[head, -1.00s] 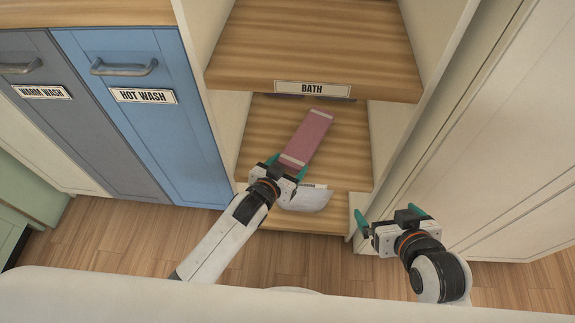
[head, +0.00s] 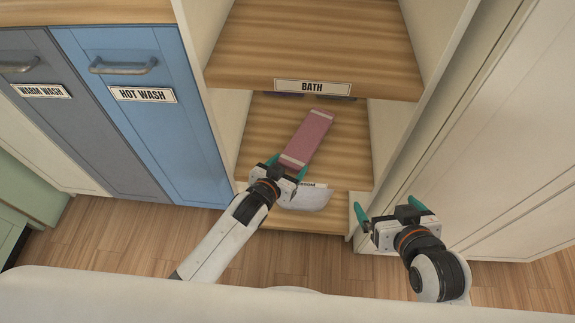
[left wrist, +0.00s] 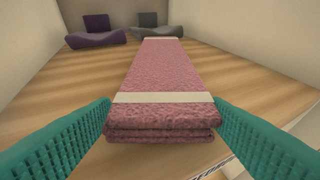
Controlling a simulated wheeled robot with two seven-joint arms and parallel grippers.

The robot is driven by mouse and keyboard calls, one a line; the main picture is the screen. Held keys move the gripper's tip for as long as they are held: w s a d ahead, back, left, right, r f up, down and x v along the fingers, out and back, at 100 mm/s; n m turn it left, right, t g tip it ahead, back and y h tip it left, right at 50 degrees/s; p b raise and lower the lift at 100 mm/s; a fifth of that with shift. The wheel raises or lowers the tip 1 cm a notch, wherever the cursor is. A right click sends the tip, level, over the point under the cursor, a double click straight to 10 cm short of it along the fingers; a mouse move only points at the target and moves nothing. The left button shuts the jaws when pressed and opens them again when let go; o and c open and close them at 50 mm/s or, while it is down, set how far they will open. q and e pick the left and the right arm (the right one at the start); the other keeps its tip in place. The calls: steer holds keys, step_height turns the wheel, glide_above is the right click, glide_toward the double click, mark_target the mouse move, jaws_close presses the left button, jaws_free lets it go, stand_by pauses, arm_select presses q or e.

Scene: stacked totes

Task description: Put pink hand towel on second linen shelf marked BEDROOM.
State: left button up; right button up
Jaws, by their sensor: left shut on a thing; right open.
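The pink hand towel (head: 309,138) is a folded long strip with pale bands. It lies on the wooden shelf (head: 257,130) below the BATH shelf, at a slant. The front label of this shelf is mostly hidden by my arm; only its end letters show. My left gripper (head: 287,170) is shut on the towel's near end, with one teal finger on each side; the left wrist view shows this too (left wrist: 162,118). My right gripper (head: 389,211) is open and empty in front of the unit's right side.
The BATH shelf (head: 312,45) overhangs the back of the towel's shelf. Dark purple (left wrist: 97,32) and grey (left wrist: 148,30) things sit at the back of that shelf. A pale rounded thing (head: 305,200) lies below my left gripper. Side walls bound the shelf left and right.

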arm_select(q)
steer(key=shift+f, duration=0.2)
arm_select(e)
steer(key=shift+w+a+r+t, duration=0.2)
steer(key=shift+w+r+t, duration=0.05)
steer(key=shift+r+t, duration=0.05)
arm_select(q)
steer(key=o, duration=1.2)
steer(key=shift+s+a+r, duration=0.15)
steer(key=shift+s, duration=0.15)
steer(key=p+v, duration=0.3)
steer(key=v, duration=0.8)
steer(key=shift+r, duration=0.2)
arm_select(e)
steer(key=s+d+f+g+h, duration=0.1)
steer(key=s+d+f+g, duration=0.1)
steer(key=s, duration=0.3)
steer(key=s+d+f+g, duration=0.1)
steer(key=s+f+g, duration=0.1)
steer(key=s+g, duration=0.3)
steer(key=shift+s+d+g+h, duration=0.3)
steer(key=shift+s+d+h, duration=0.1)
steer(key=shift+s, duration=0.1)
